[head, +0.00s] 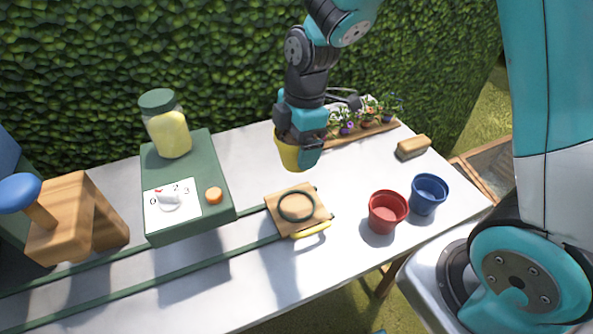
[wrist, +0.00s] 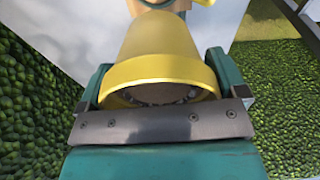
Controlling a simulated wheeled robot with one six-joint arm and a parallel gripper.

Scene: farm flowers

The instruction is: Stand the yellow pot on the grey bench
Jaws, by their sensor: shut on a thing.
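The yellow pot (head: 287,152) is in my gripper (head: 303,148), held above the far part of the grey bench (head: 245,280), which looks pale in the head view. In the wrist view the pot (wrist: 160,45) sits between the two teal fingers, which are shut on it at its rim. Its wide rim is nearest the wrist and dark soil shows inside. In the head view the gripper hides part of the pot. A gap to the bench seems to show below it.
A wooden platform (head: 285,212) with a dark green ring lies on green rails in front of the pot. A red pot (head: 387,213) and a blue pot (head: 428,196) stand at right. A flower tray (head: 372,134) lies behind; a green box (head: 205,168) with a jar is at left.

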